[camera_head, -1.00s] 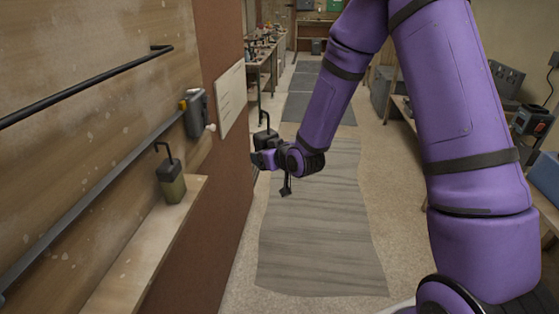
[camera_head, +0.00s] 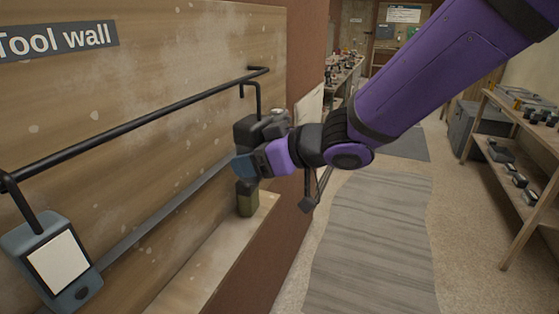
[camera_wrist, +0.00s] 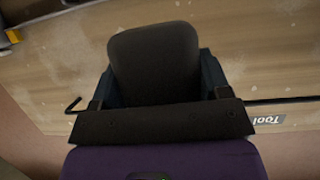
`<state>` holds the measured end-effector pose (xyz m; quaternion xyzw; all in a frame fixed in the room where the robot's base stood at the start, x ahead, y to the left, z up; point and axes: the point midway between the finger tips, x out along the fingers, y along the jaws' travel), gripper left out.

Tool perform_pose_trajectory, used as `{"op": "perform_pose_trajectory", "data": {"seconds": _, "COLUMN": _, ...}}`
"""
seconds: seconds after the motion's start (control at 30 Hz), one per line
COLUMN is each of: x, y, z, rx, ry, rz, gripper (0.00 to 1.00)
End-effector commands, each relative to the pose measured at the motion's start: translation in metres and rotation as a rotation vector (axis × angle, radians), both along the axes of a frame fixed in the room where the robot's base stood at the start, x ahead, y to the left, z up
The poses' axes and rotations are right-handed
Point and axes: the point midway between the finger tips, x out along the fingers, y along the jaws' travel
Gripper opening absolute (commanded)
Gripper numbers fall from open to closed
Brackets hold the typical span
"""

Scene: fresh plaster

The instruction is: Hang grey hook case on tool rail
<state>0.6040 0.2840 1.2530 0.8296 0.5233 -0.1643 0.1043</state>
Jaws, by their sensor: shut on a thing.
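The grey hook case (camera_head: 247,131) is a dark block with a thin black hook on top. My gripper (camera_head: 243,163) is shut on its body and holds it upright, clear of the shelf. The tool rail (camera_head: 150,117) is a black bar standing off the wooden board. The case's hook overlaps the rail near its far right end; I cannot tell whether it is over the bar or apart from it. In the wrist view the case (camera_wrist: 155,62) sits between the fingers, and the rail (camera_wrist: 278,100) shows beyond it on the right.
A blue-grey device with a white face (camera_head: 57,262) hangs at the rail's near left end. A flat grey strip crosses the board under the rail. The floor mat (camera_head: 370,240) at right is clear.

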Motion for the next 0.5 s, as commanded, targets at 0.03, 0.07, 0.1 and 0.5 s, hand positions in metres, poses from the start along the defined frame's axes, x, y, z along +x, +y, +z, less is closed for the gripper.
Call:
{"op": "perform_pose_trajectory", "data": {"seconds": 0.03, "x": -0.009, "y": 0.004, "z": 0.006, "rx": 0.001, "ry": -0.003, "rz": 0.021, "gripper": 0.41}}
{"op": "perform_pose_trajectory", "data": {"seconds": 0.07, "x": -0.013, "y": 0.006, "z": 0.009, "rx": 0.001, "ry": -0.003, "rz": 0.029, "gripper": 0.41}}
{"op": "perform_pose_trajectory", "data": {"seconds": 0.1, "x": -0.017, "y": 0.007, "z": 0.011, "rx": 0.002, "ry": -0.001, "rz": 0.038, "gripper": 0.41}}
{"op": "perform_pose_trajectory", "data": {"seconds": 0.5, "x": -0.019, "y": 0.022, "z": 0.014, "rx": 0.000, "ry": 0.000, "rz": 0.055, "gripper": 0.41}}
